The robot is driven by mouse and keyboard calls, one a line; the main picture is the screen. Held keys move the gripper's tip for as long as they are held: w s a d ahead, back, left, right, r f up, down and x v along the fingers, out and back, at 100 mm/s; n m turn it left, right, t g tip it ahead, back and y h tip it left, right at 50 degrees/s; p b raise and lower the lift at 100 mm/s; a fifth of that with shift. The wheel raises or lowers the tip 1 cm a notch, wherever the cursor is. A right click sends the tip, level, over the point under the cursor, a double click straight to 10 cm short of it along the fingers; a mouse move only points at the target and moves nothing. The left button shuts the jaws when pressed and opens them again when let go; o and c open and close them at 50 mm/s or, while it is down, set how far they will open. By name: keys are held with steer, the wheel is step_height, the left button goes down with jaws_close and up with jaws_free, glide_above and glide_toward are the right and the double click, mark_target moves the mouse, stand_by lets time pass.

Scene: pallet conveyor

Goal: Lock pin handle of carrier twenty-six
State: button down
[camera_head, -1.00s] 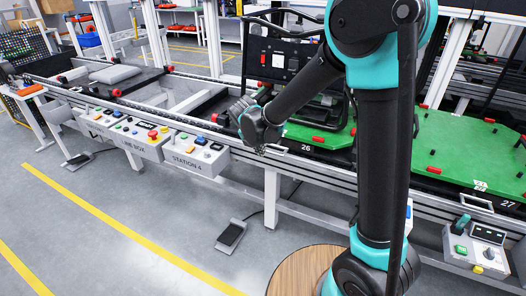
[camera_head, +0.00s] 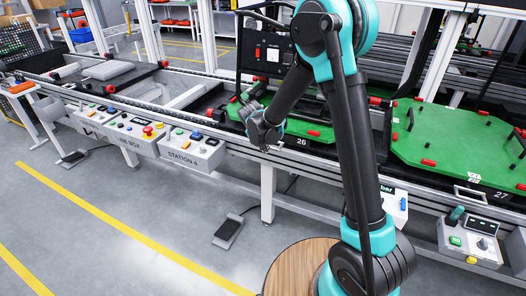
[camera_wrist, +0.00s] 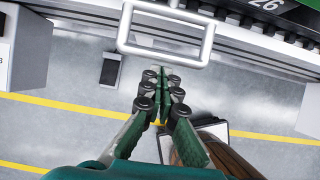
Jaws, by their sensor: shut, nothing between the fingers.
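Carrier twenty-six is the green-topped pallet (camera_head: 312,132) on the conveyor in the head view, with "26" on its front edge. Its label (camera_wrist: 265,4) also shows at the top of the wrist view. A pale rectangular loop handle (camera_wrist: 123,28) stands out beside that front edge in the wrist view; I take it for the pin handle. My gripper (camera_wrist: 164,74) is shut and empty, its fingertips just below the loop's near bar in that picture, not around it. Whether they touch it is unclear. In the head view my gripper (camera_head: 266,132) hides the handle area.
Carrier twenty-seven (camera_head: 450,143) lies to the right, with its own pale loop handle (camera_head: 474,198). The Station 4 box (camera_head: 193,150) is left of my gripper and a control box (camera_head: 472,240) is at right.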

steer(key=shift+w+d, duration=0.25)
steer(key=shift+w, duration=0.5)
steer(key=shift+w+d, duration=0.25)
steer(key=shift+w, duration=0.5)
